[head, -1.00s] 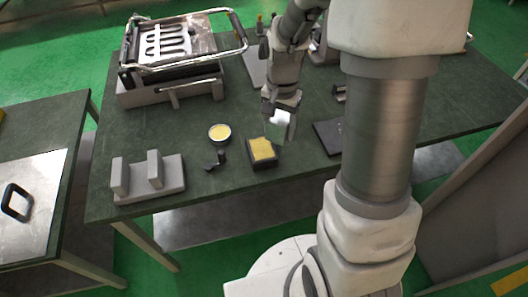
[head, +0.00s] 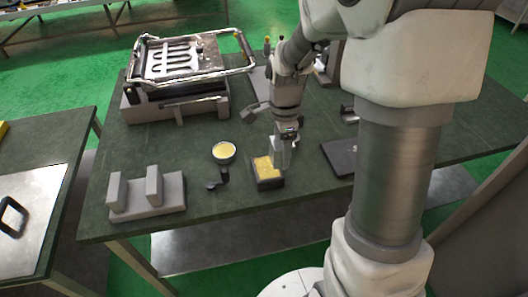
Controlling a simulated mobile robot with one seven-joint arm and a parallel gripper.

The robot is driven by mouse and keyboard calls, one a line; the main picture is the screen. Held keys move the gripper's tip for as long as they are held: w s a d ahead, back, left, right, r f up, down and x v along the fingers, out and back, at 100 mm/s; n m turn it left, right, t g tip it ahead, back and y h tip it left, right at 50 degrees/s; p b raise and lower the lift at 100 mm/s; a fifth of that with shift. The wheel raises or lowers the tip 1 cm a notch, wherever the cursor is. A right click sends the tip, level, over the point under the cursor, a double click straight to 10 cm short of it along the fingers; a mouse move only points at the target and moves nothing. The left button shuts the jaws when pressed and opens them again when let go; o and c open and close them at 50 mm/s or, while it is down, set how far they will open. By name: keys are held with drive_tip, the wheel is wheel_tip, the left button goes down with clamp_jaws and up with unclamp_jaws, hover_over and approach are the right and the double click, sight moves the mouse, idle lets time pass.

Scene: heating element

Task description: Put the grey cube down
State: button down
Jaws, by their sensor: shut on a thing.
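My gripper (head: 284,150) points down over the table, at the back right edge of a small black box (head: 268,183) with yellow filling. It is shut on a small light-grey piece, the grey cube (head: 280,152), which is mostly hidden by the fingers. The cube's lower end is close to the box's yellow filling; I cannot tell whether it touches.
On the dark green table (head: 222,210) are a round yellow-filled dish (head: 223,152) with a black handle, a grey two-post block (head: 147,207), a machine with a coil (head: 180,65) and a black plate (head: 338,157). The front middle is bare.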

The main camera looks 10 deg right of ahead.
hover_over(267, 167)
wheel_tip(267, 167, down, 3)
drive_tip(key=shift+f, duration=0.1)
drive_tip(key=shift+f+b, duration=0.4)
drive_tip(key=shift+f, duration=1.45)
drive_tip(key=shift+f, duration=0.2)
drive_tip(key=shift+c, duration=0.3)
unclamp_jaws()
